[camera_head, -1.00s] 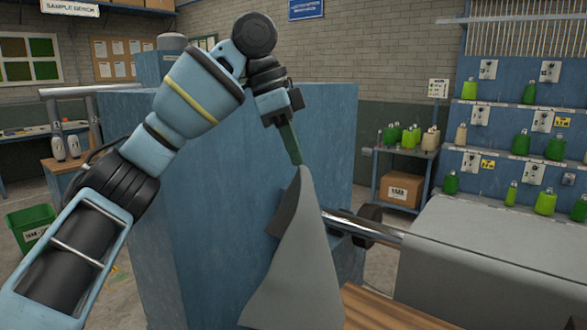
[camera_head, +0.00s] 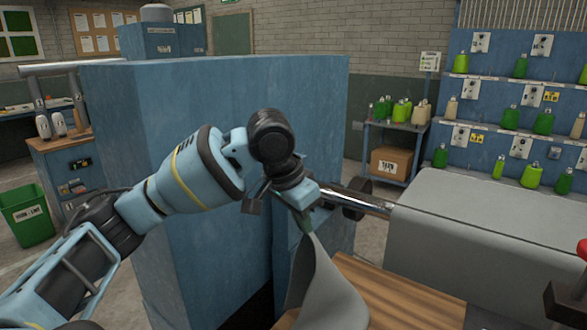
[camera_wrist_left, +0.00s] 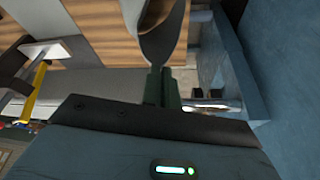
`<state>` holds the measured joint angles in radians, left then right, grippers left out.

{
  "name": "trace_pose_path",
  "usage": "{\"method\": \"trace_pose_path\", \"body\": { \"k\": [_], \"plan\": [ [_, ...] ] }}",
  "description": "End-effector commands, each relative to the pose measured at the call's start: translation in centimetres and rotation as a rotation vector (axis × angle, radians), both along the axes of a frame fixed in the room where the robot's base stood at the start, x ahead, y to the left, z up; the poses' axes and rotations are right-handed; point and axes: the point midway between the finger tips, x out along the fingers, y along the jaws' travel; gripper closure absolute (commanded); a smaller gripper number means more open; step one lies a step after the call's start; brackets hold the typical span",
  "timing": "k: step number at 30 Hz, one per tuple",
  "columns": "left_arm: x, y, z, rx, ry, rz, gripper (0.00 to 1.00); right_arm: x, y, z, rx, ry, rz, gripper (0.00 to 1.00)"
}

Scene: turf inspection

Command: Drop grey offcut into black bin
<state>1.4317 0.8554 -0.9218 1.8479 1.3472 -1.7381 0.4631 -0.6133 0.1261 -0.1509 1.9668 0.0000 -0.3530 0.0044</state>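My left gripper (camera_head: 303,208) is shut on the top end of the grey offcut (camera_head: 322,285), a limp sheet that hangs down in front of the wooden bench top. In the left wrist view the narrow green fingers (camera_wrist_left: 161,86) pinch the grey offcut (camera_wrist_left: 163,28). I cannot make out a black bin in either view. My right gripper is not in view.
A tall blue cabinet (camera_head: 200,130) stands close behind my left arm. A metal roller (camera_head: 355,198) and grey-covered table (camera_head: 490,225) lie to the right of the gripper. The wooden bench top (camera_head: 400,290) is below. A green bin (camera_head: 28,215) stands far left.

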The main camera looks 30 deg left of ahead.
Motion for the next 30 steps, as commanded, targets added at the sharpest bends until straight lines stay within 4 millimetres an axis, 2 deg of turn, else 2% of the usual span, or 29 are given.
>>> {"method": "trace_pose_path", "body": {
  "k": [1, 6, 12, 18, 30],
  "plan": [
    [-0.7, -0.6, -2.1, 0.003, 0.006, 0.047, 1.00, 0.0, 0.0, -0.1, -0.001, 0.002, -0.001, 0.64],
    [-2.9, -2.5, -7.0, 0.001, 0.005, 0.215, 1.00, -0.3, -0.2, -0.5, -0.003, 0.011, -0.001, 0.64],
    [-5.4, -4.1, -10.4, -0.001, 0.002, 0.350, 1.00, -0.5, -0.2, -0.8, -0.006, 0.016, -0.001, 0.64],
    [-6.4, -4.7, -11.5, 0.000, 0.001, 0.403, 1.00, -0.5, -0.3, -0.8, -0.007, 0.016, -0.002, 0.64],
    [-6.4, -4.7, -11.5, 0.000, 0.001, 0.407, 1.00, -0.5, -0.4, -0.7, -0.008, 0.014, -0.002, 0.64]
  ]
}}
